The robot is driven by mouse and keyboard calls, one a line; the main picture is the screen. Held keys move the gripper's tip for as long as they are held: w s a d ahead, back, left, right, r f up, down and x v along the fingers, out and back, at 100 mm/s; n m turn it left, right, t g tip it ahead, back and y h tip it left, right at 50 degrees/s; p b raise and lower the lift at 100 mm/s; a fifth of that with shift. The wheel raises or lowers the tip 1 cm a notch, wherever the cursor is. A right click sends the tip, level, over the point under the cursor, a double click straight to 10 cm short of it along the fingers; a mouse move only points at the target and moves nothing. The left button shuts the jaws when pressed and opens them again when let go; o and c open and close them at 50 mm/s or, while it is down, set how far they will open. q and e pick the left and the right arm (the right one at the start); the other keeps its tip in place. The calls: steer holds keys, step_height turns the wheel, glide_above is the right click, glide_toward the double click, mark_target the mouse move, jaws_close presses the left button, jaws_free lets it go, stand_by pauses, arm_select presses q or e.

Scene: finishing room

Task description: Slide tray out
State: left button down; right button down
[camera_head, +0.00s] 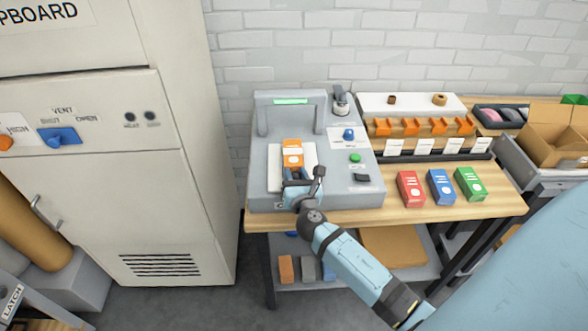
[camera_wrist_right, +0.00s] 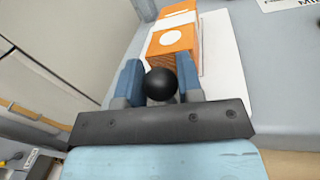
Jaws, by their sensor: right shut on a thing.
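The white tray (camera_head: 309,158) lies flat on the bed of the grey machine (camera_head: 268,117), under its arch. An orange box (camera_head: 292,149) with a white band rests on it. In the right wrist view the tray (camera_wrist_right: 225,70) carries the orange box (camera_wrist_right: 173,50) just ahead of my fingers. My right gripper (camera_head: 296,180) is at the tray's front edge. In the wrist view its blue fingers (camera_wrist_right: 160,80) are shut on a round black knob (camera_wrist_right: 160,86). How the knob joins the tray is hidden. My left gripper is not in view.
Red (camera_head: 411,189), blue (camera_head: 441,187) and green (camera_head: 470,184) boxes stand on the wooden bench (camera_head: 405,217) right of the machine. A rack with orange holders (camera_head: 411,127) is behind them. A tall cabinet (camera_head: 185,190) stands left. Air in front of the machine holds only my arm.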

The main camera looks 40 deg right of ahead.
steer(key=shift+s+a+f, duration=0.15)
steer(key=shift+f, duration=0.1)
steer(key=c, duration=0.9)
jaws_free()
steer(key=shift+c, duration=0.2)
steer(key=shift+o, duration=0.8)
steer(key=shift+s+r, duration=0.15)
steer(key=shift+r, duration=0.05)
steer(key=shift+s+f, duration=0.1)
steer(key=shift+s, duration=0.1)
steer(key=b+v, duration=0.2)
steer(key=v, duration=1.1)
steer(key=shift+s+a, duration=0.15)
steer(key=shift+s, duration=0.05)
